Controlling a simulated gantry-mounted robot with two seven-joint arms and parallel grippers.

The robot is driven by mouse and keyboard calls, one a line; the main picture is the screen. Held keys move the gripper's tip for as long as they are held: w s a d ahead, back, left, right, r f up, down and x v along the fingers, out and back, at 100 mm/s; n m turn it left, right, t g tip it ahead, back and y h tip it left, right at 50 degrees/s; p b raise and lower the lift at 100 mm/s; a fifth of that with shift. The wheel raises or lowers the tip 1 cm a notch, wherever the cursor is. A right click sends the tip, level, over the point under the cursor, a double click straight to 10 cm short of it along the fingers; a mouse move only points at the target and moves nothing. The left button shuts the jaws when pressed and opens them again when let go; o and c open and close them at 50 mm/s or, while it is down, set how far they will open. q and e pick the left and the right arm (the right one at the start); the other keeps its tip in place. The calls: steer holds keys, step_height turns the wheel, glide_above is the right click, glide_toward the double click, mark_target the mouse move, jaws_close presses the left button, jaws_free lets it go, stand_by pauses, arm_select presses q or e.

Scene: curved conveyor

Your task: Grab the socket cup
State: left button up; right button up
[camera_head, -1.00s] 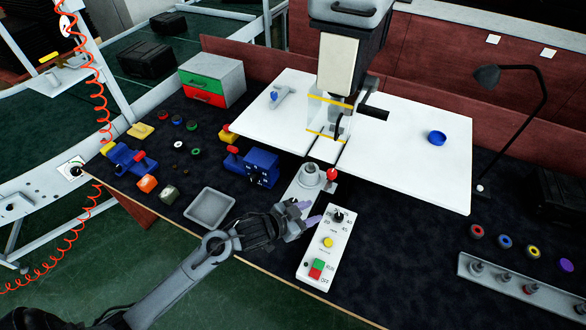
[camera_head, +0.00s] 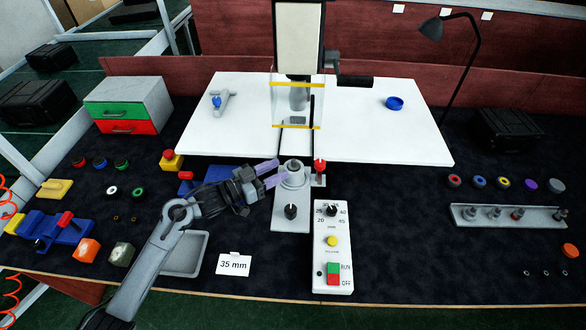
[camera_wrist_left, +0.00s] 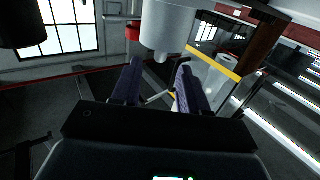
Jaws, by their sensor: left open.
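A grey round cup-like piece (camera_head: 293,174), which I take for the socket cup, sits on the grey base plate (camera_head: 289,218) below the press. My left gripper (camera_head: 272,174) is open, with its purple-tipped fingers at the left side of this piece. I cannot tell whether they touch it. The left wrist view shows the two fingers (camera_wrist_left: 158,88) apart with nothing clearly between them. A pale grey cylinder with a narrow stub (camera_wrist_left: 168,28) is beyond the fingertips there; I cannot tell which part it is. My right gripper is not in view.
The press (camera_head: 299,45) with its clear, yellow-edged guard (camera_head: 298,103) stands behind. A red-topped lever (camera_head: 319,170) and a control box (camera_head: 332,246) are close on the right. A grey tray (camera_head: 187,255) lies under my left arm. The white board (camera_head: 390,135) is mostly clear.

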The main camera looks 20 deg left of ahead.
mark_target(291, 163)
arm_select(q)
steer(key=shift+x, duration=3.25)
steer(key=shift+c, duration=0.2)
jaws_close()
steer(key=shift+f, duration=0.1)
